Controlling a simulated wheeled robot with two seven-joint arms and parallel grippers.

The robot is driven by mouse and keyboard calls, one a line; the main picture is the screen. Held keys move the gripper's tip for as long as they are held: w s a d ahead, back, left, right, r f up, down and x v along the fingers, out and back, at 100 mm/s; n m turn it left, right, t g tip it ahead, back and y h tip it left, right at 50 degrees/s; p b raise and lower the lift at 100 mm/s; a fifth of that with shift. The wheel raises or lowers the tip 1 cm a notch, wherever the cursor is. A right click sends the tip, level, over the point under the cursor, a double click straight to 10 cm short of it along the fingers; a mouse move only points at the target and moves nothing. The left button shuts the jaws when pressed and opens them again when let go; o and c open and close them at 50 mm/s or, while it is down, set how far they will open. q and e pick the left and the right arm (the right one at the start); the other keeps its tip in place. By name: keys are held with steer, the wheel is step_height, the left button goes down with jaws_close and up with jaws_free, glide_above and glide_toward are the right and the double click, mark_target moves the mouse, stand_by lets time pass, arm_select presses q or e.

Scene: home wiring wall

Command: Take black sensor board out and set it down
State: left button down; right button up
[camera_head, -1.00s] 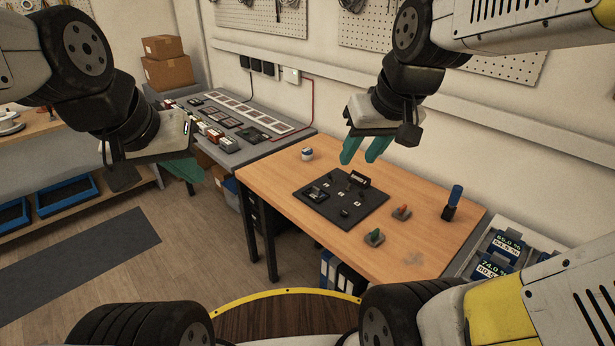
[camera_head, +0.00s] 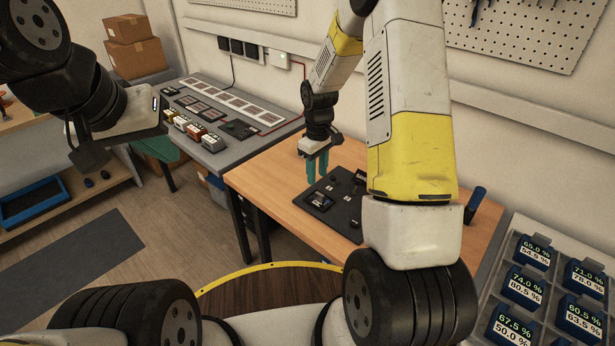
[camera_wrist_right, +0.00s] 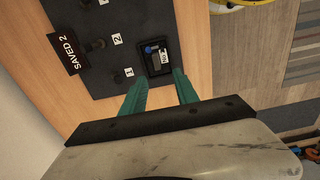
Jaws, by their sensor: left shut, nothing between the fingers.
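A black mat-like panel (camera_head: 345,224) lies on the wooden table, with numbered spots and a "SAVED 2" label block (camera_wrist_right: 69,54). A small black board with a blue part and a white label (camera_wrist_right: 158,57) sits at one edge of the panel; it also shows in the head view (camera_head: 319,200). My right gripper (camera_head: 317,170) points down above that end of the panel. In the right wrist view its teal fingers (camera_wrist_right: 158,84) are apart, with the small board just beyond their tips and nothing between them. My left gripper (camera_head: 163,157) is shut and empty, away to the left.
A grey bench (camera_head: 222,145) with several small modules stands behind left. A grey tray (camera_head: 545,250) of blue meters with percentage readings is at the right. A blue-handled tool (camera_head: 475,203) stands upright on the table. My right arm hides part of the table.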

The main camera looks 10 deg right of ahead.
mark_target(320, 194)
steer(key=f, duration=0.5)
steer(key=d+f, duration=0.1)
steer(key=f, duration=0.1)
steer(key=shift+s+f, duration=0.15)
steer(key=shift+f, duration=0.05)
jaws_close()
